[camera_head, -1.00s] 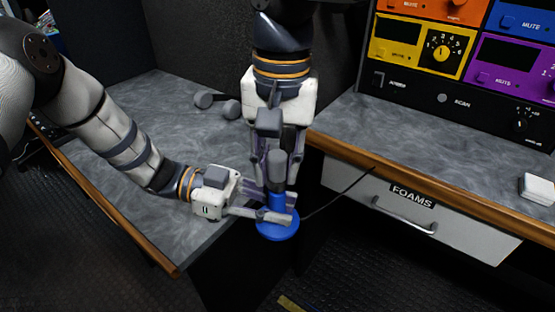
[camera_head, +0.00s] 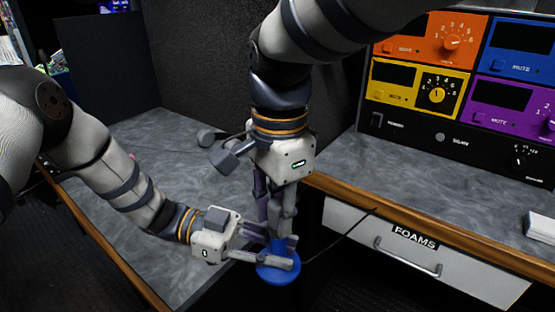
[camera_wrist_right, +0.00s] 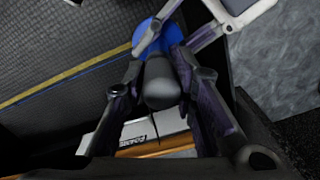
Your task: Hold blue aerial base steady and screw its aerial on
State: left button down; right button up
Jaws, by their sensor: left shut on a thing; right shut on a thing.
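The blue aerial base (camera_head: 278,276) has a round blue foot and is in the air in front of the gap between the two desk tops. My left gripper (camera_head: 272,258) reaches in from the left and is shut on the base, just above its foot. My right gripper (camera_head: 278,232) points down from above, shut on the aerial. The dark grey, round-ended aerial (camera_wrist_right: 160,84) shows between the right fingers in the right wrist view, lined up with the blue base (camera_wrist_right: 143,36) beyond it. In the head view the fingers hide most of the aerial, and the joint between the parts is hidden.
A thin black cable runs from near the base toward the right desk edge (camera_head: 340,195). A drawer marked FOAMS (camera_head: 415,250) is below it. Coloured panels (camera_head: 430,90) stand at the back right. The left desk (camera_head: 130,215) is mostly clear.

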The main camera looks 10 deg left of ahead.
jog(key=o, duration=0.9)
jog(key=shift+o, duration=0.2)
jog(key=shift+s+r, duration=0.1)
jog(key=shift+r, duration=2.3)
jog(key=shift+c, duration=0.4)
